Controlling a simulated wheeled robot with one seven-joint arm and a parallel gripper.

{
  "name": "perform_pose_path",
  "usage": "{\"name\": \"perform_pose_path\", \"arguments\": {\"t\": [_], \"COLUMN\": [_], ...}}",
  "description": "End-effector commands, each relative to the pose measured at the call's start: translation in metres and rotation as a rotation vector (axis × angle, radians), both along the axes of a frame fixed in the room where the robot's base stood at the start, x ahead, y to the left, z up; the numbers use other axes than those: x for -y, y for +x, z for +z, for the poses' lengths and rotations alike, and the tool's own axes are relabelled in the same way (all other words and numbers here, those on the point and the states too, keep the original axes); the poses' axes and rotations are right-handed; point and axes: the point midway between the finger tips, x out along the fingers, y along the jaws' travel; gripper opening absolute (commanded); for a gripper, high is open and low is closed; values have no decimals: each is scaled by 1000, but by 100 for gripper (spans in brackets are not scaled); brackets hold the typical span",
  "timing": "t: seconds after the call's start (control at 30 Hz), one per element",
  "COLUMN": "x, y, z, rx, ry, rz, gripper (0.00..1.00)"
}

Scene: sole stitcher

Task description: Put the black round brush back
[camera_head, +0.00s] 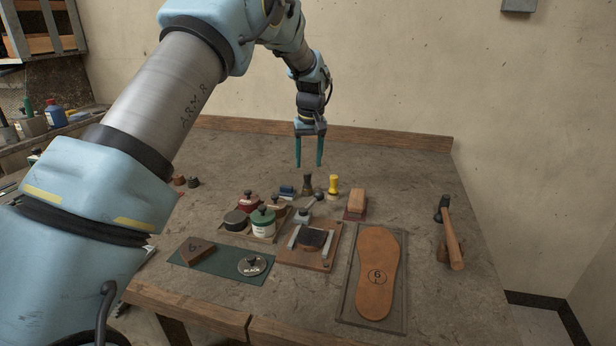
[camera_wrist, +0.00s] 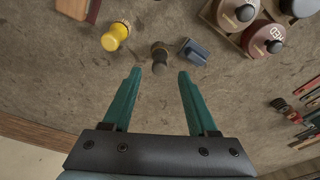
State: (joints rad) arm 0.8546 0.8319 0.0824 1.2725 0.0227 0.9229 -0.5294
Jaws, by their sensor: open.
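The black round brush (camera_head: 307,186) stands on the bench next to a yellow-handled round brush (camera_head: 333,186), towards the back. In the wrist view the black brush (camera_wrist: 159,54) lies just beyond the fingertips, roughly centred between them. My gripper (camera_head: 309,165) points down above the brushes, with its green fingers apart and nothing between them. It also shows in the wrist view (camera_wrist: 159,74). The yellow brush (camera_wrist: 115,37) is to the left there, and a small blue block (camera_wrist: 194,52) is to the right.
Several tins (camera_head: 263,224) stand left of the brushes. A wooden fixture (camera_head: 326,258) holds a dark piece in front. A block brush (camera_head: 356,202), a leather sole (camera_head: 377,250) and a hammer (camera_head: 450,235) are to the right. A green mat (camera_head: 222,262) carries a lid marked BLACK (camera_head: 252,266).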

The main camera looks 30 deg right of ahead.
Motion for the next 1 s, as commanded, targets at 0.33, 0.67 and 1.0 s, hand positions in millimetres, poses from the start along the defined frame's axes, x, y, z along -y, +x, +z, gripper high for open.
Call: {"name": "perform_pose_path", "arguments": {"t": [0.33, 0.67, 1.0], "x": [-1, -11, -219], "y": [-7, -5, -2], "z": [51, 58, 54], "rx": [1, -2, -17], "ry": [-1, 1, -18], "rz": [0, 6, 95], "gripper": [59, 59, 59]}}
